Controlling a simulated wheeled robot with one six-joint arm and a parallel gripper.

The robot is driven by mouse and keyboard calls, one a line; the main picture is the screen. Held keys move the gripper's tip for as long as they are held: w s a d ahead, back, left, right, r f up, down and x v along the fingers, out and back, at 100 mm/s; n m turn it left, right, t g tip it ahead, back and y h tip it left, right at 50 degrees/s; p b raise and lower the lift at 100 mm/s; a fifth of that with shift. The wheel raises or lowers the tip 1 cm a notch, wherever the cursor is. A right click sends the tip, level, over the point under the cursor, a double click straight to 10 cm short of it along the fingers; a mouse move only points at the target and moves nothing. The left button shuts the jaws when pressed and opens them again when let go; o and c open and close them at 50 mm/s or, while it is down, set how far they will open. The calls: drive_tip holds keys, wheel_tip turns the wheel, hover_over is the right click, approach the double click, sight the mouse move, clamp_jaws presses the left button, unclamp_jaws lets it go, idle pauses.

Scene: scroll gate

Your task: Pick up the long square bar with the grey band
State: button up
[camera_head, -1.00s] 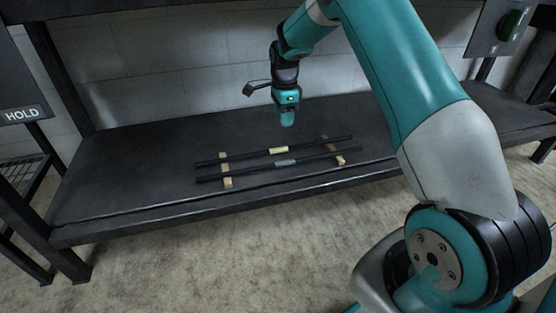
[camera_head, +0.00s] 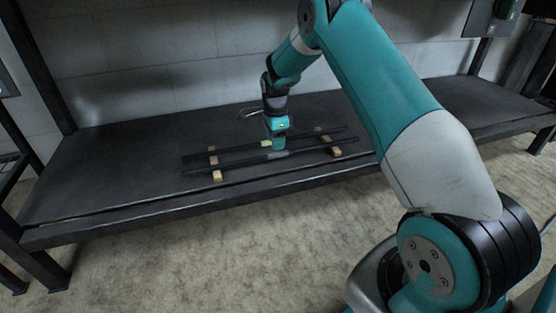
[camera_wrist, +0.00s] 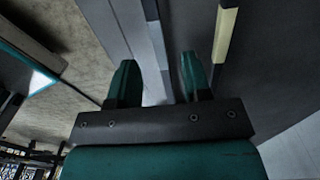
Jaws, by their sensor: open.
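The long dark bar with the grey band (camera_head: 240,162) lies across wooden supports on the dark bench, nearer its front edge. Its grey band (camera_head: 279,155) is at mid-length, and it also shows in the wrist view (camera_wrist: 155,35). My gripper (camera_head: 278,149) is just above this band, pointing down. In the wrist view my open gripper (camera_wrist: 158,65) has one finger on each side of the banded bar, with nothing gripped. I cannot tell whether the fingers reach below its top.
A second dark bar with a cream band (camera_head: 266,143) lies parallel behind; in the wrist view its cream band (camera_wrist: 225,35) is close outside the right finger. Wooden supports (camera_head: 217,176) hold both bars near their ends. The bench (camera_head: 110,165) is clear on the left.

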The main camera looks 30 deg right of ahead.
wheel_tip(320, 180, down, 5)
drive_tip(key=b, duration=0.3)
drive_tip(key=shift+s+r, duration=0.1)
drive_tip(key=shift+r, duration=0.2)
clamp_jaws()
idle(0.8)
